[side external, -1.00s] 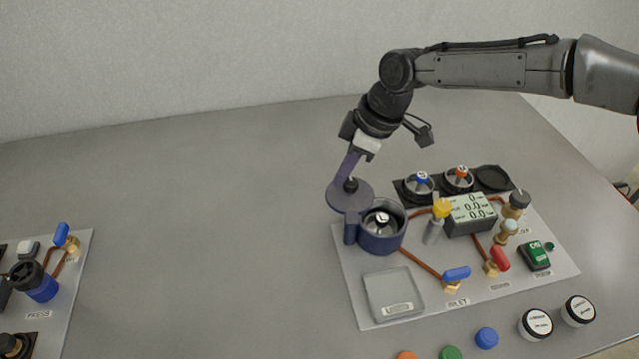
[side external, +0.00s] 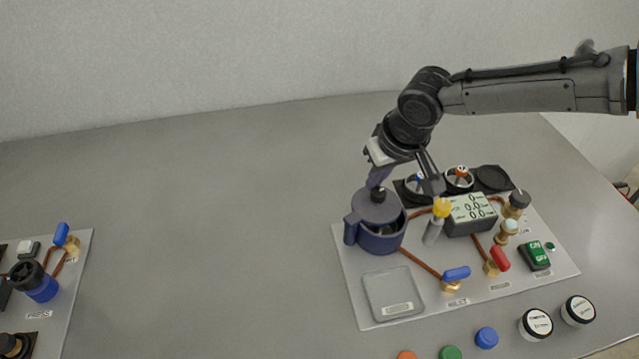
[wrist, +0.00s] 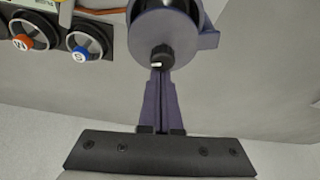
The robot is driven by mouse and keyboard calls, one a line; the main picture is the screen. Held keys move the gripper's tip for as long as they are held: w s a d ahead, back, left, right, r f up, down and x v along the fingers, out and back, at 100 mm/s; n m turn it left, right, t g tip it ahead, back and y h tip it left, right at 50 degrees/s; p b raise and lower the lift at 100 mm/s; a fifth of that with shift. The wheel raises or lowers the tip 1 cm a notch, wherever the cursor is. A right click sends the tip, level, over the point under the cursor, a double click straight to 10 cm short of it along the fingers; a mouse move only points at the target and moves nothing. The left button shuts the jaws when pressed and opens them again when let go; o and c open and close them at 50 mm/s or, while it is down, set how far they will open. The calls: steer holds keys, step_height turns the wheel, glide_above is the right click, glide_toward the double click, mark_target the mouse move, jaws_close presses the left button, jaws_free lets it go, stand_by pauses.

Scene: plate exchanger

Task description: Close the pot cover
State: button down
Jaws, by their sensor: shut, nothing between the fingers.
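The dark blue pot (side external: 380,241) stands on the grey panel, with its handle on the left. Its round cover (side external: 371,209) now lies over most of the pot mouth. Some of the inside still shows at the front right, and I cannot tell whether the cover is tilted or flat. The black knob (wrist: 161,57) is on top of the cover. My gripper (side external: 378,181) is shut and empty, with its purple fingertips (wrist: 160,73) at or touching the knob; the exact contact is unclear.
A yellow-topped probe (side external: 435,225) and a display box (side external: 470,214) stand right of the pot. A flat grey scale plate (side external: 393,292) lies in front. Round dials (side external: 459,179) sit behind.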

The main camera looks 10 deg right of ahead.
steer(key=shift+s+d+m+h, duration=0.3)
steer(key=shift+s+m, duration=0.1)
steer(key=shift+m, duration=0.2)
steer(key=shift+s+d, duration=0.15)
steer(key=shift+s, duration=0.5)
